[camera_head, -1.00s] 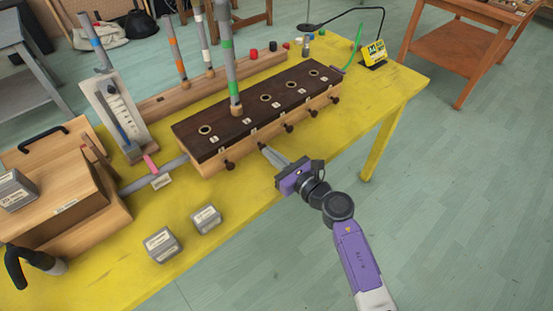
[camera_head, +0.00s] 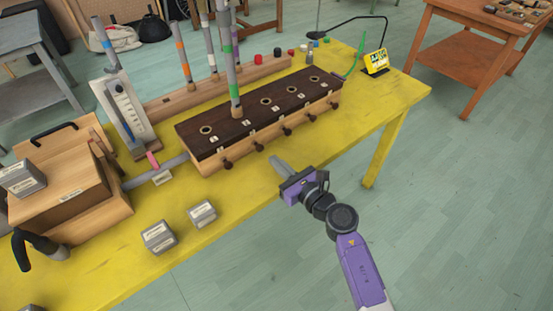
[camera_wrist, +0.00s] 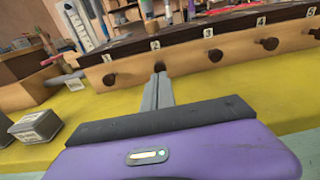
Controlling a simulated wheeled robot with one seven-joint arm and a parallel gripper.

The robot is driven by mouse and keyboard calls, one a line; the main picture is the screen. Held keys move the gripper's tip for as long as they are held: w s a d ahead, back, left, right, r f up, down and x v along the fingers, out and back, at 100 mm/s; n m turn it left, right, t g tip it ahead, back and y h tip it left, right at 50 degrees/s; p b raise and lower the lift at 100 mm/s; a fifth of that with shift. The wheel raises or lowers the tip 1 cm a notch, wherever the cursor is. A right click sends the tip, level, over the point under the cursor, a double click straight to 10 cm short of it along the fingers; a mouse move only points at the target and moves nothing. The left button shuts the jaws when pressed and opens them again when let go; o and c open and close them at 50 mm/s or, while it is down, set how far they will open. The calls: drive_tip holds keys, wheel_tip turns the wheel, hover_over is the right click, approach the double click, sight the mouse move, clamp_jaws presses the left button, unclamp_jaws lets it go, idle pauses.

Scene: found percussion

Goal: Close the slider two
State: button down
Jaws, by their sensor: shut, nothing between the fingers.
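The long wooden box (camera_head: 275,148) with a dark top lies on the yellow table, with a row of dark knobs along its front, numbered 1 to 5 in the wrist view. The knob of slider two (camera_head: 259,147) is the second from the left. It also shows in the wrist view (camera_wrist: 159,66), under label 2, partly hidden behind my fingertips. How far it stands out is hard to tell. My gripper (camera_head: 275,162) is shut and empty, in front of and slightly right of that knob in the head view, apart from it. My fingertips show in the wrist view (camera_wrist: 160,80).
A grey tube (camera_head: 231,75) with a green band stands at the second hole. Two grey blocks (camera_head: 158,236) (camera_head: 202,213) lie on the table's front left. A wooden case (camera_head: 65,197) stands at the left. The floor at the right (camera_head: 460,220) is clear.

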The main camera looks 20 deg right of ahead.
drive_tip(key=shift+s+d+f, duration=0.15)
drive_tip(key=shift+s, duration=0.3)
drive_tip(key=v, duration=0.8)
drive_tip(key=shift+d, duration=0.1)
drive_tip(key=s+d+r+m+t+h, duration=0.15)
drive_tip(key=s+r+m, duration=0.35)
drive_tip(key=m, duration=0.5)
drive_tip(key=s+r+m+t+h, duration=0.15)
drive_tip(key=s+r+m, duration=0.3)
drive_tip(key=m, duration=0.55)
drive_tip(key=s+a+m+g+h, duration=0.2)
drive_tip(key=s+m+g, duration=0.2)
drive_tip(key=s+m, duration=1.5)
drive_tip(key=s, duration=0.8)
drive_tip(key=shift+s+a+f+g, duration=0.25)
drive_tip(key=shift+a+f+g, duration=0.05)
